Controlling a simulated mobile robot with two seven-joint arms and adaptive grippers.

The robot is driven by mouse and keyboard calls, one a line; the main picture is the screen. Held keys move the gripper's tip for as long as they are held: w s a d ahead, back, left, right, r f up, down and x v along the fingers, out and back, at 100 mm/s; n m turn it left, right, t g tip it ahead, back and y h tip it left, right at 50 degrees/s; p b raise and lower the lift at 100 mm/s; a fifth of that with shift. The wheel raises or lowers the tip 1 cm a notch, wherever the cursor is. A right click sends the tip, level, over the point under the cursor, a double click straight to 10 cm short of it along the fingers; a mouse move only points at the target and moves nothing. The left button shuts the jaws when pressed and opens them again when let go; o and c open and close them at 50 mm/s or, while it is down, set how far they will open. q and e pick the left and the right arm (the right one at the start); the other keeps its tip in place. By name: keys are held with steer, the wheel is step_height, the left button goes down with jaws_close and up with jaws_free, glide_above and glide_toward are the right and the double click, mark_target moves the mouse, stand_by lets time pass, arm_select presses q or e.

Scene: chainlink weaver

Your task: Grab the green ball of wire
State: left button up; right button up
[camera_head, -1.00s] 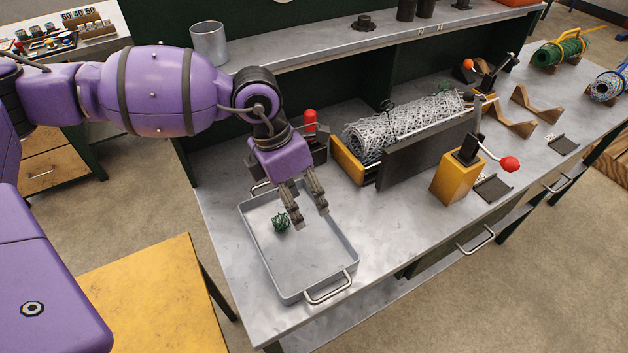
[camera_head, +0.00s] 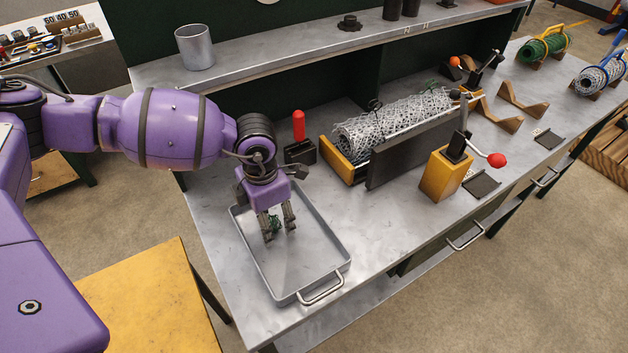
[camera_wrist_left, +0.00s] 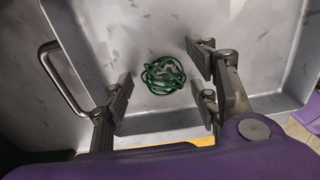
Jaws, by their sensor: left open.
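In the left wrist view the ball (camera_wrist_left: 163,75) shows as a loose tangle on the tray floor. My left gripper (camera_head: 280,232) points down over the tray with its fingers on either side of the ball, partly hiding it in the head view. In the left wrist view the left gripper (camera_wrist_left: 160,100) is open, and the ball shows between and beyond the fingertips, apart from them. My right gripper is not in view.
The tray has a handle (camera_head: 322,290) at its near end. A red-handled tool (camera_head: 299,127) stands just behind my left gripper. A roll of silver mesh (camera_head: 392,122) and a yellow lever block (camera_head: 447,175) stand to the right.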

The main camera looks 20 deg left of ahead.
arm_select(q)
steer(key=c, duration=1.2)
steer(key=shift+r, duration=0.1)
